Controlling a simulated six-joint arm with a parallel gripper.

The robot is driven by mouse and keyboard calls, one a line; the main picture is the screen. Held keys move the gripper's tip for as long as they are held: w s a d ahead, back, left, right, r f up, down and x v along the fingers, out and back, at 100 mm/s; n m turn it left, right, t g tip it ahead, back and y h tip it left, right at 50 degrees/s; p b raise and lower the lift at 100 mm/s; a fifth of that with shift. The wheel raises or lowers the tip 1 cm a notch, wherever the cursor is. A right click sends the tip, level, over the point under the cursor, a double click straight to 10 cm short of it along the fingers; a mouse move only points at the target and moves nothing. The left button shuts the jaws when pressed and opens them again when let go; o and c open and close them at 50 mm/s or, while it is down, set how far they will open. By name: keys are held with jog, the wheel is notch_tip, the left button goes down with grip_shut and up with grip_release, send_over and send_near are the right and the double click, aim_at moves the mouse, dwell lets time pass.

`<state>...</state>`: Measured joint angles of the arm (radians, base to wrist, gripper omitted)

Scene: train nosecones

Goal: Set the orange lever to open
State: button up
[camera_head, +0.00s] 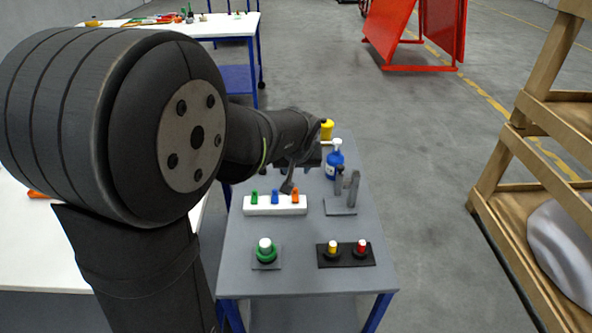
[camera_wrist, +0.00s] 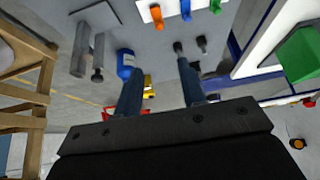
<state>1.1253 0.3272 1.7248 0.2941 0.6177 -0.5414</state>
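The orange lever (camera_head: 295,196) is the rightmost of three levers on a white block (camera_head: 262,210) on the grey cart. In the wrist view the orange lever (camera_wrist: 157,18) is at the top, standing up from the white block (camera_wrist: 147,14). Its exact tilt is too small to tell. The blue lever (camera_head: 275,196) and green lever (camera_head: 254,196) stand beside it. My gripper (camera_head: 289,183) is above and slightly behind the block, apart from the lever. In the wrist view my gripper (camera_wrist: 158,75) has its fingers wide apart, with nothing between them.
A blue bottle (camera_head: 335,162) and grey upright posts (camera_head: 353,188) stand right of the block. A green button (camera_head: 265,250) and a panel with yellow and red buttons (camera_head: 346,254) are in front. A wooden shelf (camera_head: 520,130) is far right.

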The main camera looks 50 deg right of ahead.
aim_at(295, 189)
jog(key=shift+g+y, duration=0.5)
jog(key=x, duration=0.5)
jog(key=w+d+x, duration=0.1)
jog(key=x, duration=0.5)
jog(key=r+x, duration=0.1)
jog(key=x, duration=0.5)
jog(key=shift+w+d+f, duration=0.2)
jog(key=shift+w+d, duration=0.2)
grip_shut()
